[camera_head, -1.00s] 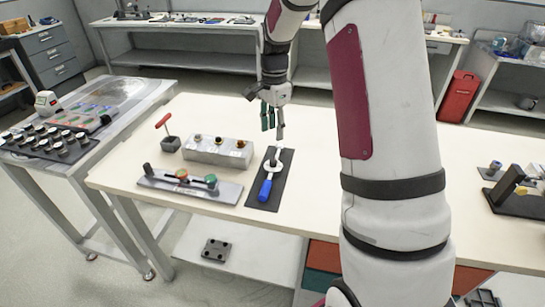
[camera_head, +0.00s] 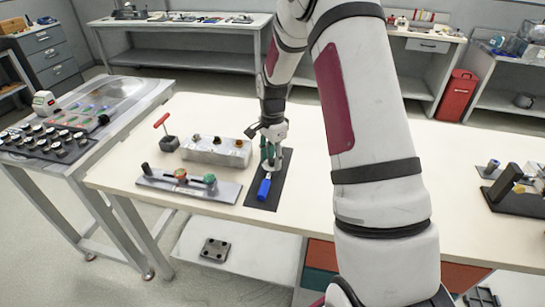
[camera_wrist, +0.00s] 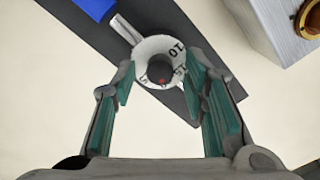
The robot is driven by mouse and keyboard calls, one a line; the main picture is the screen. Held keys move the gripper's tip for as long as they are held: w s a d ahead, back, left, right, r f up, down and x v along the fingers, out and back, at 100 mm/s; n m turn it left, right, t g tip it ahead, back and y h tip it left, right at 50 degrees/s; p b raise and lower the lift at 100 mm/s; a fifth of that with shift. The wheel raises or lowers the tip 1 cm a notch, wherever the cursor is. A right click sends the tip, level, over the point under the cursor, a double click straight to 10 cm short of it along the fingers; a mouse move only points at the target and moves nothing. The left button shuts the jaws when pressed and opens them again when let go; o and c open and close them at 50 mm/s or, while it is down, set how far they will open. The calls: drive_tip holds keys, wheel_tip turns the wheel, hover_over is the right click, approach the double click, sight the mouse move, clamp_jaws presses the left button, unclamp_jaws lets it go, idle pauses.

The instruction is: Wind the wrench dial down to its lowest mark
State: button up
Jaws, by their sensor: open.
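The wrench dial (camera_wrist: 152,47) is a white disc with black numbers, among them 5, 10 and 15, and a dark centre knob (camera_wrist: 158,73) with a red mark. A metal shaft runs from it to a blue handle (camera_wrist: 92,8), which also shows in the head view (camera_head: 264,189). The tool lies on a dark mat (camera_head: 258,199). My gripper (camera_wrist: 165,90) is open over the dial, its green-padded fingers on either side of the knob. I cannot tell whether they touch it. In the head view my gripper (camera_head: 271,160) hides most of the dial.
A metal block with brass fittings (camera_head: 217,151) stands left of the mat. The table is clear to the right of the mat, up to my arm.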

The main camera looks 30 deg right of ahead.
clamp_jaws()
drive_tip(key=shift+n, duration=0.3)
drive_tip(key=n, duration=0.4)
drive_tip(key=shift+n, duration=0.3)
drive_tip(key=n, duration=0.5)
drive_tip(key=shift+w, duration=0.1)
drive_tip(key=n+p, duration=0.1)
drive_tip(key=n, duration=0.5)
drive_tip(key=shift+a+n, duration=0.1)
drive_tip(key=shift+n, duration=0.3)
drive_tip(key=n+p, duration=0.1)
drive_tip(key=n, duration=0.5)
drive_tip(key=shift+a+n, duration=0.1)
drive_tip(key=shift+n, duration=0.2)
